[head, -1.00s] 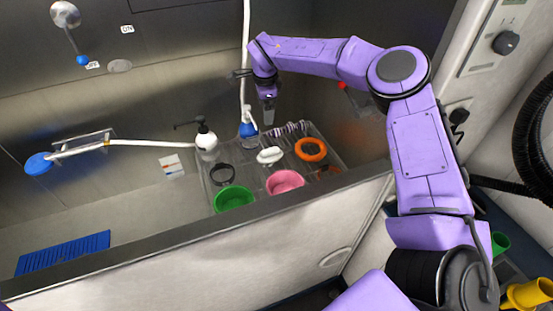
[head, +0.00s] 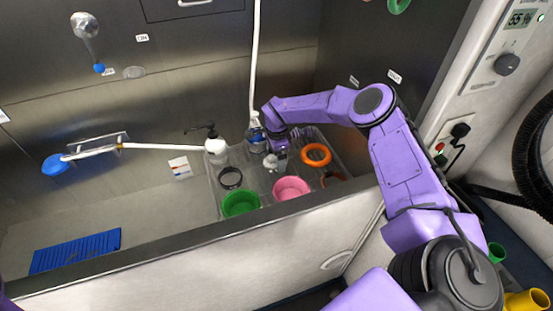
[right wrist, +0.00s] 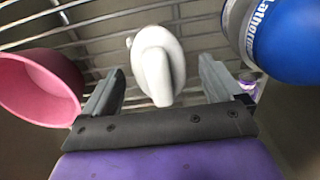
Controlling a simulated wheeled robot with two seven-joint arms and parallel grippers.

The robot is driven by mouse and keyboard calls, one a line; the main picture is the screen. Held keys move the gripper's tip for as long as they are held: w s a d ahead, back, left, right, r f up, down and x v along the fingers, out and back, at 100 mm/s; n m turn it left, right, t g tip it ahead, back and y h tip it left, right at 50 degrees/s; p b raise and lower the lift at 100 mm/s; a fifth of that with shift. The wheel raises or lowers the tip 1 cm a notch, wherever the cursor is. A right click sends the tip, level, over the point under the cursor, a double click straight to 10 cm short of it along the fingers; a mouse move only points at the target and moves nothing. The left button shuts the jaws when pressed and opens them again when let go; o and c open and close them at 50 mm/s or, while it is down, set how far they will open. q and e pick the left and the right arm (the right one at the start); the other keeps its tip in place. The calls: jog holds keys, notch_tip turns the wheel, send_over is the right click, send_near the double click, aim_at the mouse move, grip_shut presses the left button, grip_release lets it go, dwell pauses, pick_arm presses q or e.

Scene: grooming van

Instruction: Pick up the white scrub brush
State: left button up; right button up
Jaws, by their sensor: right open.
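The white scrub brush (right wrist: 157,62) lies on the wire rack (right wrist: 100,28) and shows between the two fingers of my right gripper (right wrist: 160,92) in the right wrist view. The fingers are open, one on each side of it, and do not appear to touch it. In the head view the brush (head: 270,161) is partly hidden by my right gripper (head: 276,158), which is low over the rack. My left gripper is not in view.
A blue-capped bottle (right wrist: 285,38) stands close to the right finger. The tub's front wall (head: 200,247) runs before the rack.

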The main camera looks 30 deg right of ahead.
jog(key=c, duration=1.2)
jog(key=shift+r, duration=0.1)
jog(key=shift+r+b, duration=0.1)
jog(key=shift+b, duration=0.25)
jog(key=s, duration=0.1)
jog(key=s+b, duration=0.2)
jog(key=shift+s+a+r, duration=0.25)
jog(key=shift+s+r, duration=0.05)
jog(key=r+b, duration=0.2)
jog(key=r, duration=1.2)
jog(key=shift+s+r, duration=0.1)
jog(key=shift+s, duration=0.1)
